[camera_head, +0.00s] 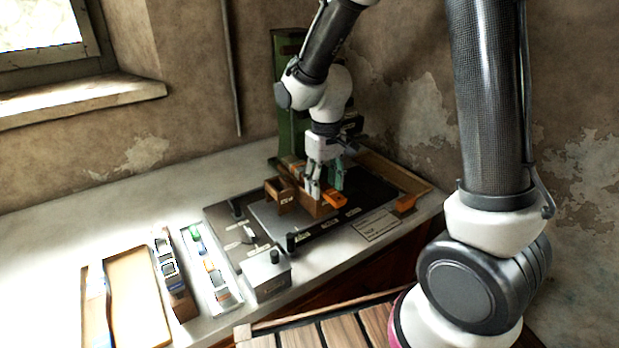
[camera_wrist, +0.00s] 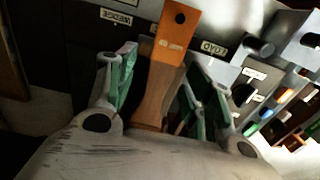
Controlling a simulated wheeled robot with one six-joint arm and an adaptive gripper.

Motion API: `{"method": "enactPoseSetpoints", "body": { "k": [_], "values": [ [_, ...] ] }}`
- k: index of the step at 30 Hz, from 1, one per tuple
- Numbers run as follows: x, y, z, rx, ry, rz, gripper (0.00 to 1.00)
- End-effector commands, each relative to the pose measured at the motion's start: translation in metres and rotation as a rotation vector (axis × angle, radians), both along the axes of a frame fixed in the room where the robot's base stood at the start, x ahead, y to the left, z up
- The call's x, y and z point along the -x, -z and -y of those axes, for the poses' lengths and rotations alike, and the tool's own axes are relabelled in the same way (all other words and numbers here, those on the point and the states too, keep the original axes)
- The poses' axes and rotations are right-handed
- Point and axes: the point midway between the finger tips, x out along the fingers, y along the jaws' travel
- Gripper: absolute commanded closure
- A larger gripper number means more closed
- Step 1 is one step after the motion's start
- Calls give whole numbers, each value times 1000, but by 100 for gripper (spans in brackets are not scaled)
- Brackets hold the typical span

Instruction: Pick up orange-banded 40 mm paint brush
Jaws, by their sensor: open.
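My gripper (camera_head: 322,180) is open, pointing down over the press plate. In the wrist view its green-padded fingers (camera_wrist: 168,88) stand apart on either side of a brown piece with a flat orange end. This piece, which looks like the orange-banded paint brush (camera_wrist: 176,38), has a dark hole and small print on its orange end. In the head view the orange end (camera_head: 334,199) shows just below and right of the fingers. The brush's lower part is hidden by my gripper, and I cannot tell whether a finger touches it.
A small wooden box (camera_head: 281,192) stands close left of my gripper. A green press column (camera_head: 289,110) rises behind. A grey control box (camera_head: 266,275) stands in front. The bench's back left is clear.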

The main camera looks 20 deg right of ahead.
Motion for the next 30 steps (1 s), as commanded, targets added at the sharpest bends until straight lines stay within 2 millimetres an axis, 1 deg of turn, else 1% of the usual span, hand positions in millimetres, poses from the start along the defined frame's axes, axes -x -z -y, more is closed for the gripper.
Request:
{"method": "enactPoseSetpoints", "body": {
  "k": [6,7,11,12,14,15,24,26,30],
  "values": [
    [0,2,0,0,0,0,48],
    [0,2,0,0,0,0,50],
    [0,2,0,0,0,0,74],
    [0,2,0,0,0,0,81],
    [0,2,0,0,0,0,92],
    [0,2,0,0,0,0,99],
    [-1,-1,0,-1,0,2,100],
    [-1,-7,0,-1,0,3,100],
    [-1,-33,-1,-2,0,6,100]
  ]
}}
